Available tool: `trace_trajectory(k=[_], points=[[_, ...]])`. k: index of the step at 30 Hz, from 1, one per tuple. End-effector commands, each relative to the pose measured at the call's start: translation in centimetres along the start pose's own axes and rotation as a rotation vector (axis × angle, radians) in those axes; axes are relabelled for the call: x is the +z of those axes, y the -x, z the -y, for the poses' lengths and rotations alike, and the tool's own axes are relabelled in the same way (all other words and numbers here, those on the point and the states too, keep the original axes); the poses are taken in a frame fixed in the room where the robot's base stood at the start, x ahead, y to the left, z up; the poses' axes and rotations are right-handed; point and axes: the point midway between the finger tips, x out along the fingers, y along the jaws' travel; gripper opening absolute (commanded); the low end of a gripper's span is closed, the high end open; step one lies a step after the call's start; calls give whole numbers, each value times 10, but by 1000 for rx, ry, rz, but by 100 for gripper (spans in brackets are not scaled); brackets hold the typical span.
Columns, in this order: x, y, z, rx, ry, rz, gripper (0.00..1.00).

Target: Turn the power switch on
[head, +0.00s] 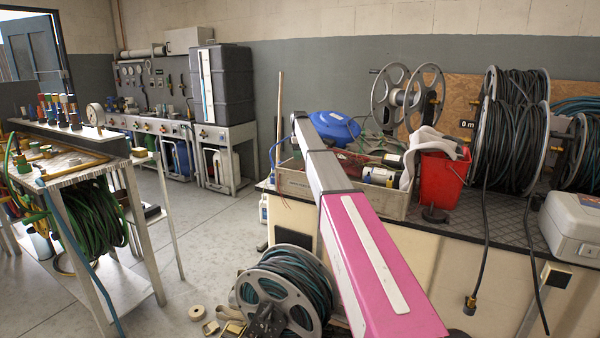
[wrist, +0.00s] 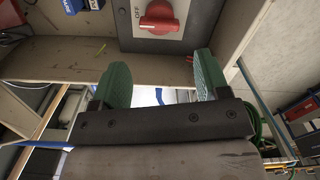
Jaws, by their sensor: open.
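The power switch is a red rotary knob (wrist: 159,17) on a light plate (wrist: 150,35) marked "OFF", at the top of the wrist view. The plate sits on a dark panel on the side of a bench. My gripper (wrist: 161,75) has two green fingers spread well apart, with nothing between them. The knob is beyond the fingertips, roughly centred between them in the picture, and apart from them. The top of the knob's plate is cut off by the frame. In the head view I cannot make out the switch or my gripper.
A blue part (wrist: 70,5) with a label is left of the switch. In the head view, a bench (head: 330,205) carries a red bucket (head: 440,178) and cable reels (head: 510,130). A floor reel (head: 285,290) stands before it.

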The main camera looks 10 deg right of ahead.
Motion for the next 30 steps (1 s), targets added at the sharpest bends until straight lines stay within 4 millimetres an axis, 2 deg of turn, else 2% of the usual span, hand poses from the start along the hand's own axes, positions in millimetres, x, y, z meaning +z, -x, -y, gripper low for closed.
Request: trace_trajectory(k=[9,15,19,26,27,30], points=[[0,-54,0,-1,0,1,69],[0,-84,0,-1,0,0,69],[0,-92,0,0,0,0,69],[0,-93,0,0,0,0,69],[0,-92,0,0,0,0,62],[0,-92,0,0,0,0,33]])
